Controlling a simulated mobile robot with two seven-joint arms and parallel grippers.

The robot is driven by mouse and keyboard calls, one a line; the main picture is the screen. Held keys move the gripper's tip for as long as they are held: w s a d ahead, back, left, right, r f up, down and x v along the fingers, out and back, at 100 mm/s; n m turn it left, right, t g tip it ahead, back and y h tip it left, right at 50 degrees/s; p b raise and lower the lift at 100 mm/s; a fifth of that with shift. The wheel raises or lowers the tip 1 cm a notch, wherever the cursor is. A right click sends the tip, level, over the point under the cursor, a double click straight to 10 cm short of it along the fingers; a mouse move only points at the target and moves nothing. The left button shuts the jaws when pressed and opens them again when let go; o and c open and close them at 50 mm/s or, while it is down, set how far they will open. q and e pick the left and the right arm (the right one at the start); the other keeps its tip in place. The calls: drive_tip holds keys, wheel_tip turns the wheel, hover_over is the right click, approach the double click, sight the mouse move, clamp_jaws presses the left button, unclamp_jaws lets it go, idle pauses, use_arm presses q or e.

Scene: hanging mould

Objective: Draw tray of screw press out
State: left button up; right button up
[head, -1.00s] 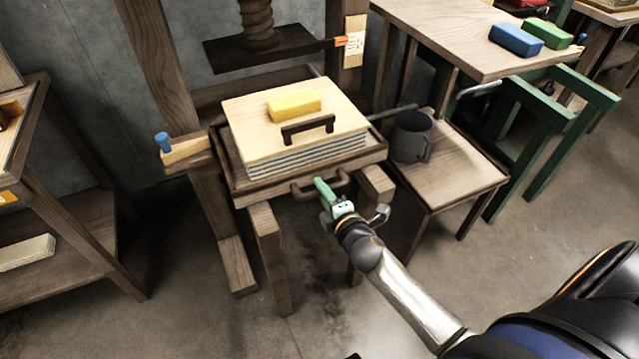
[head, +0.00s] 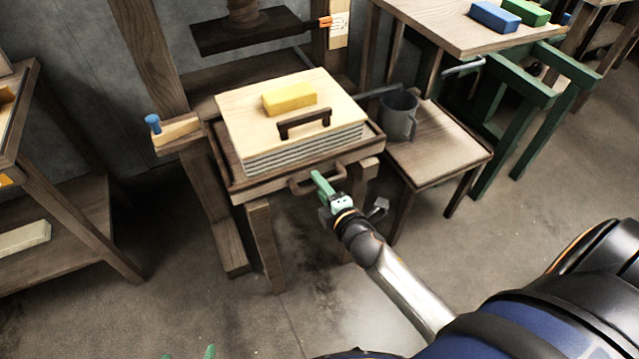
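The screw press's wooden tray (head: 237,190) sticks out toward me over two wooden rails. It bears a grey layered stack (head: 300,148) under a pale board (head: 240,115) with a dark handle (head: 303,122). A yellow block (head: 289,97) lies on the board. My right gripper (head: 321,184), with green fingers, is shut on the tray's front handle (head: 299,185); the fingers partly hide the grip. The press's dark platen (head: 255,32) and screw hang behind and above the stack, apart from it. My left gripper (head: 190,356) shows only as two separated green tips at the bottom edge.
A grey mug (head: 398,115) stands on a low wooden stool (head: 440,155) close right of the tray. A wooden shelf unit (head: 75,215) is at left. A table (head: 455,40) with blue and green blocks is at back right. The floor in front is clear.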

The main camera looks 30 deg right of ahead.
drive_tip(key=shift+o, duration=0.4)
drive_tip(key=shift+s, duration=0.3)
drive_tip(key=v, duration=1.2)
drive_tip(key=shift+p, duration=0.35)
